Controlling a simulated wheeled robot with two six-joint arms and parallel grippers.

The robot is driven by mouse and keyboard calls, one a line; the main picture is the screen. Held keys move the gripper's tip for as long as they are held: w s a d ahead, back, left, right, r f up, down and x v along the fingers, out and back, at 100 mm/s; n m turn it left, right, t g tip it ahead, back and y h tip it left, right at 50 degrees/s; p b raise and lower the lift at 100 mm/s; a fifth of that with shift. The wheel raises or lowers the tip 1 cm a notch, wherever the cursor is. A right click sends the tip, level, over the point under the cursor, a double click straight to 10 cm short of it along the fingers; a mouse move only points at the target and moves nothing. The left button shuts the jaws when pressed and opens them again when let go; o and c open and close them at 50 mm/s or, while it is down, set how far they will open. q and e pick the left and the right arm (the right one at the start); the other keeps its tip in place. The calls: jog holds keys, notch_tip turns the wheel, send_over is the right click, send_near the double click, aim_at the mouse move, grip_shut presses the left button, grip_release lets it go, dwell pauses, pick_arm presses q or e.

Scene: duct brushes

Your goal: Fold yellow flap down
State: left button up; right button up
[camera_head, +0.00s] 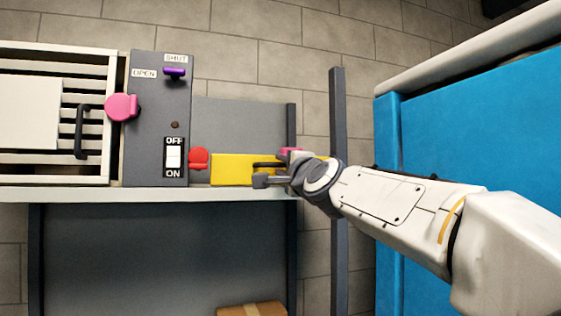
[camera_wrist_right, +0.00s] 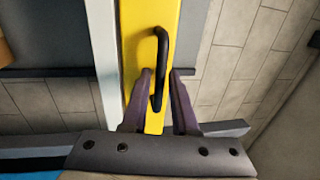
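The yellow flap (camera_head: 230,170) is beside the grey switch panel, at shelf level in the head view. Its right part is hidden behind my right gripper. In the right wrist view the flap (camera_wrist_right: 138,50) is a long yellow strip with a black bar handle (camera_wrist_right: 164,50). My right gripper (camera_head: 262,174) is at the handle. In the right wrist view its fingers (camera_wrist_right: 161,76) stand apart on either side of the handle's lower end, with a gap showing. I cannot tell whether either finger touches it. My left gripper is not in view.
The panel (camera_head: 148,130) carries a purple lever (camera_head: 174,73) and an OFF/ON switch (camera_head: 173,155). A red knob (camera_head: 198,158) sits left of the flap. A louvred white unit (camera_head: 30,110) is at far left. A dark post (camera_head: 338,200) stands behind my right arm.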

jog(key=shift+w+a+r, duration=0.1)
jog(key=shift+w+a, duration=0.05)
jog(key=shift+w, duration=0.3)
grip_shut()
dwell(1.1)
